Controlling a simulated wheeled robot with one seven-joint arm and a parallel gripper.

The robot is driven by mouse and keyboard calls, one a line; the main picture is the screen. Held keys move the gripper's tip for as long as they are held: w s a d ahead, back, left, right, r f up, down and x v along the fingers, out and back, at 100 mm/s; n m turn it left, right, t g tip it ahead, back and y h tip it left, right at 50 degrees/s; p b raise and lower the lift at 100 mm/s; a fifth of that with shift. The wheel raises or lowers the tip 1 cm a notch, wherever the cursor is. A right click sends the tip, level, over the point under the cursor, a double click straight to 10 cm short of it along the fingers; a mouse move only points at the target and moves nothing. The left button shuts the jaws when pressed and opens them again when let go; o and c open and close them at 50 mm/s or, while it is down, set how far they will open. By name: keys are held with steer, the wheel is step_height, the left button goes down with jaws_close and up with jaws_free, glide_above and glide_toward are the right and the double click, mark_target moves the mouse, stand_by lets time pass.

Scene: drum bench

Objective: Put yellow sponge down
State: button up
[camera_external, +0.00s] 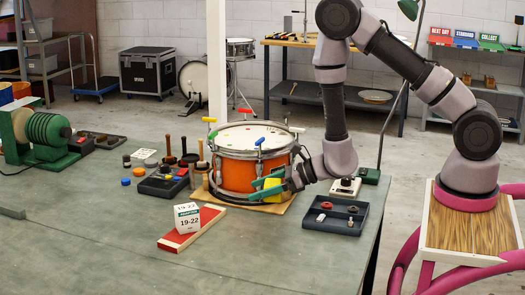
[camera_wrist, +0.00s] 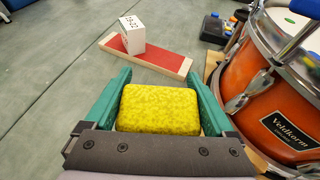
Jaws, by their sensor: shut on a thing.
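The yellow sponge (camera_wrist: 158,109) sits between the two green fingers of my gripper (camera_wrist: 160,105) in the wrist view, with both fingers against its sides. In the external view, the sponge (camera_external: 273,182) shows as a small yellow patch at my gripper (camera_external: 268,186), in front of the orange drum. I cannot tell whether the sponge touches the surface below it.
The orange snare drum (camera_external: 238,172) stands on a wooden board just beside my gripper. A red-topped block (camera_external: 190,230) with a white printed cube (camera_external: 187,217) lies nearby. A dark parts tray (camera_external: 336,214) is at right. The bench front (camera_external: 270,260) is clear.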

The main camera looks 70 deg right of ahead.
steer(key=s+a+n+g+y, duration=0.25)
steer(key=a+n+y, duration=0.2)
steer(key=a, duration=0.45)
steer(key=n+g+y, duration=0.5)
steer(key=n+g, duration=0.1)
glide_above(280, 269)
steer(key=shift+t, duration=0.25)
step_height(280, 269, down, 5)
steer(key=shift+s+r, duration=0.1)
steer(key=shift+f, duration=2.25)
steer(key=shift+f, duration=0.15)
steer(key=o, duration=1)
